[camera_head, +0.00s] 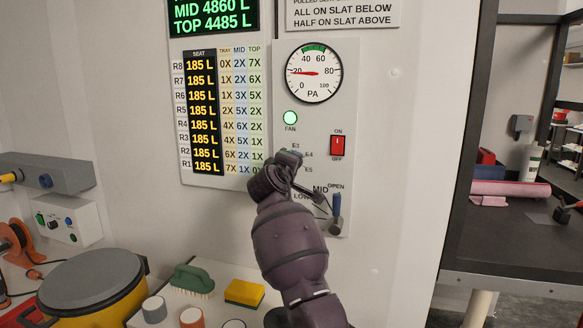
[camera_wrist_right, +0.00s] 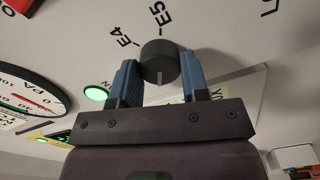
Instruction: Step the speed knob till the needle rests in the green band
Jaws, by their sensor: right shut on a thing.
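The round gauge (camera_head: 313,72) marked PA is on the wall panel. Its red needle (camera_head: 300,72) points left, at about 20, below the green band (camera_head: 313,48) at the top of the dial. The dark round speed knob (camera_wrist_right: 159,58) sits between the blue fingers of my right gripper (camera_wrist_right: 159,80), which is shut on it. A pale line shows on the knob, and labels E4 and E5 are printed beside it. In the head view my right gripper (camera_head: 287,160) covers the knob, with E3, E4 and E5 around it. My left gripper is not in view.
A lit green FAN lamp (camera_head: 290,118) and a red ON/OFF switch (camera_head: 338,146) are above the knob. A blue-handled lever (camera_head: 336,208) is at its lower right, near my arm. A yellow pot (camera_head: 95,285), green brush (camera_head: 192,281) and yellow sponge (camera_head: 244,292) are below.

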